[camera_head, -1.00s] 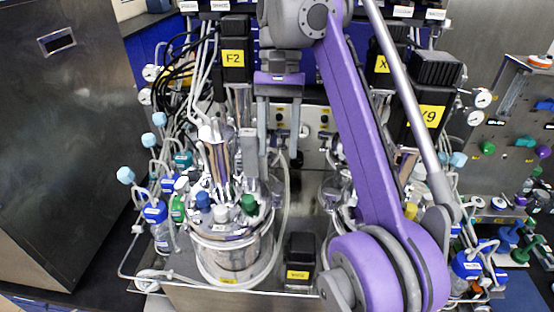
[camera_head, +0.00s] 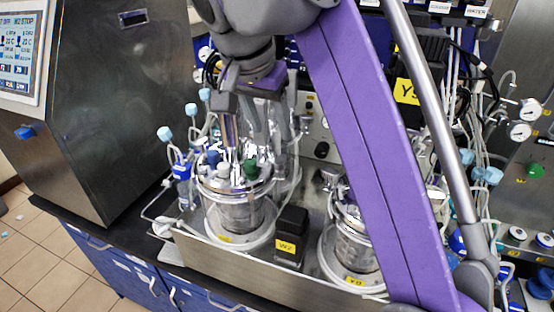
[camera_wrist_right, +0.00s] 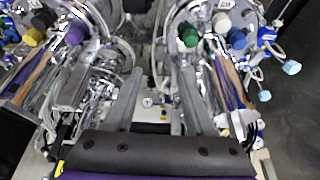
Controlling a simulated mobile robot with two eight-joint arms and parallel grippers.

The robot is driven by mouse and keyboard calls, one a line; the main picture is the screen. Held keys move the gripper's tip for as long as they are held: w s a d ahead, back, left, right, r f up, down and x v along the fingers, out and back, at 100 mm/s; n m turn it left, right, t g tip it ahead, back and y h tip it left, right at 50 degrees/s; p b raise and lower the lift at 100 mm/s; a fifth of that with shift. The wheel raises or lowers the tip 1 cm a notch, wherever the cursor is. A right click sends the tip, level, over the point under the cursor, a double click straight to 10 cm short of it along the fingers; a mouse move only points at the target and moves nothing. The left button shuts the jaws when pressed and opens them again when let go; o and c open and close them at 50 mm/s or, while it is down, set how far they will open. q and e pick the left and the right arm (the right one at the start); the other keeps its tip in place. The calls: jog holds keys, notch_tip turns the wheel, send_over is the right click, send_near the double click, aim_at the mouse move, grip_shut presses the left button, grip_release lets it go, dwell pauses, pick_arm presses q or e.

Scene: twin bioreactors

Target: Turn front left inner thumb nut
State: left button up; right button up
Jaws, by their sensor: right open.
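The left bioreactor (camera_head: 235,215) is a glass vessel with a metal lid carrying blue, white and green caps. I cannot make out the thumb nut itself on its crowded lid. My right gripper (camera_head: 262,125) reaches in from above, over or behind that lid, and partly hides the tubes there. In the right wrist view its two grey fingers (camera_wrist_right: 159,72) are wide apart with nothing between them. The green cap (camera_wrist_right: 188,36) and blue cap (camera_wrist_right: 238,39) show to the right of the fingers there. My left gripper is in neither view.
A second vessel (camera_head: 355,245) stands to the right, partly behind my purple arm. A black box with a yellow label (camera_head: 291,235) sits between the vessels. Light-blue-capped tubes (camera_head: 165,134) crowd the left. A steel cabinet (camera_head: 120,90) stands at the far left.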

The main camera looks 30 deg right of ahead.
aim_at(280, 160)
jog(key=b+x, duration=0.2)
jog(key=x, duration=0.6)
jog(key=shift+s+f+b, duration=0.1)
jog(key=shift+f+b, duration=0.2)
jog(key=shift+f, duration=0.15)
jog(key=shift+w+d+f, duration=0.15)
jog(key=shift+w+f, duration=0.05)
jog(key=shift+f, duration=0.15)
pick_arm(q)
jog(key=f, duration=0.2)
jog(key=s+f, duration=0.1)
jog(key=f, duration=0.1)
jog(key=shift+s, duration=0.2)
pick_arm(e)
grip_shut()
